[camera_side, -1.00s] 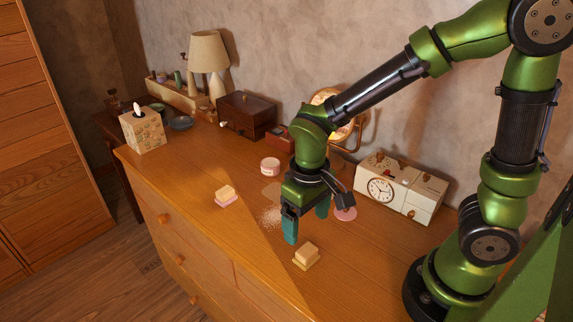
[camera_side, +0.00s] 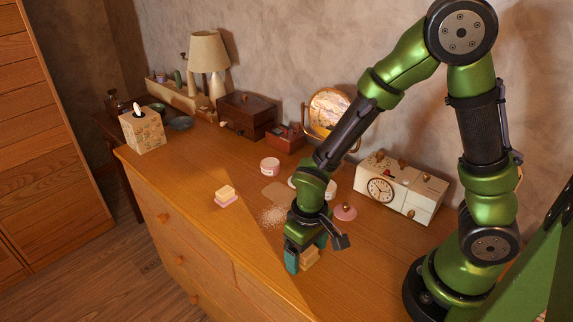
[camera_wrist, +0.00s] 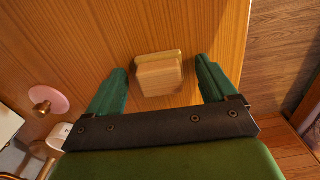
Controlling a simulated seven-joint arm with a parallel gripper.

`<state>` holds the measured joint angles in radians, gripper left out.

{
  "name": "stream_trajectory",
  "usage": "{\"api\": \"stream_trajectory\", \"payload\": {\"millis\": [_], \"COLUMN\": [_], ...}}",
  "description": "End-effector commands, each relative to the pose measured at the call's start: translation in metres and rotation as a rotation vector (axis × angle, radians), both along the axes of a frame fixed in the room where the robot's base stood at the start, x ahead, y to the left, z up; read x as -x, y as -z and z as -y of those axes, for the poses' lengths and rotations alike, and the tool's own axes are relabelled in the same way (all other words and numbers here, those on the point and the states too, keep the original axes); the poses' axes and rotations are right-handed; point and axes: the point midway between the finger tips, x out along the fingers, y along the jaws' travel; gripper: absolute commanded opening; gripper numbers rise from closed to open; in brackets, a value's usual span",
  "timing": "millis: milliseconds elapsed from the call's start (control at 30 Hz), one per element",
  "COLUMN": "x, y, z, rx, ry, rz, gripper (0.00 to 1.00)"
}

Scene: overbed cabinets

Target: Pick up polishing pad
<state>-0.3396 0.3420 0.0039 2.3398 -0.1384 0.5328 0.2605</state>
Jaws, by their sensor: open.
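A small block-shaped pad (camera_side: 311,259) with a tan wooden-looking top and a yellowish base lies on the dresser top near its front edge; I take it for the polishing pad. In the wrist view the pad (camera_wrist: 160,76) lies between my two teal fingers, with a gap on each side. My gripper (camera_side: 306,252) points down over the pad, open and empty, and its near finger partly hides the pad in the side view. A similar block with a pink base (camera_side: 226,196) lies farther left on the dresser.
White powder (camera_side: 272,216) is scattered just behind my gripper. A pink knobbed lid (camera_side: 346,212), a pink jar (camera_side: 270,166) and a white clock box (camera_side: 397,188) stand toward the wall. The dresser top (camera_side: 180,178) is clear at the left front.

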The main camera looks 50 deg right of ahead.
Motion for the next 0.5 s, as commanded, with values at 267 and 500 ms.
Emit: {"api": "stream_trajectory", "payload": {"millis": [267,500], "x": [-0.0002,-0.0002], "y": [-0.0005,-0.0006], "z": [0.0000,-0.0001], "rx": [0.000,0.000], "ry": [-0.001,0.000], "rz": [0.000,0.000], "gripper": [0.48,0.25]}}
